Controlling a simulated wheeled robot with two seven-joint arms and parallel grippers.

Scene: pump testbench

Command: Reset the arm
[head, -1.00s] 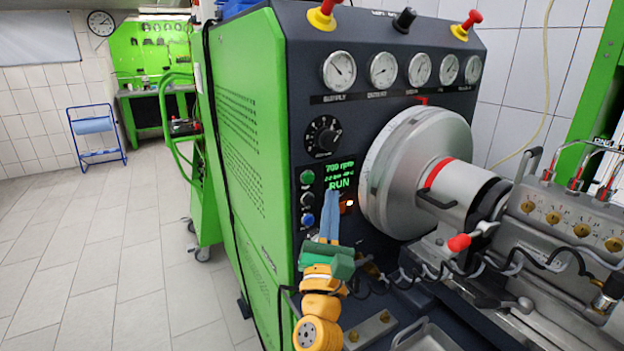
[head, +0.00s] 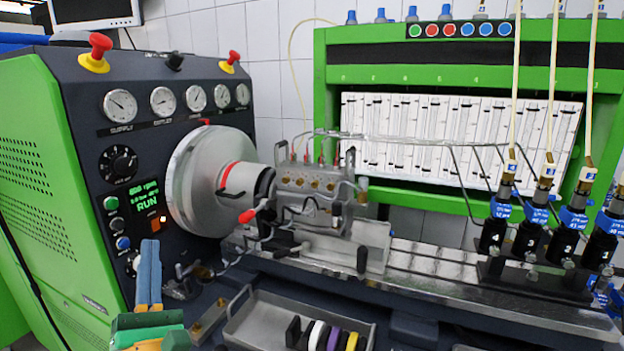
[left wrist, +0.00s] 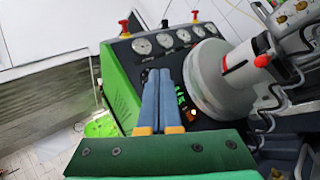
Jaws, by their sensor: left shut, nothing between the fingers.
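My left gripper (head: 149,272) shows at the lower left of the head view, with blue fingers side by side, shut and empty. Its fingers point up in front of the control panel, below the lit display (head: 145,195) that reads RUN. In the left wrist view the same blue fingers (left wrist: 163,72) lie together with nothing between them, pointing at the panel. I cannot tell how far they are from the panel's face. My right gripper is in neither view.
A large grey flywheel (head: 205,180) stands right of the panel. A metal rail (head: 440,285) with a pump block (head: 315,182) and several black injectors (head: 530,238) runs right. A tray (head: 262,318) with coloured rings lies at the front. Gauges (head: 163,101) and red knobs are above.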

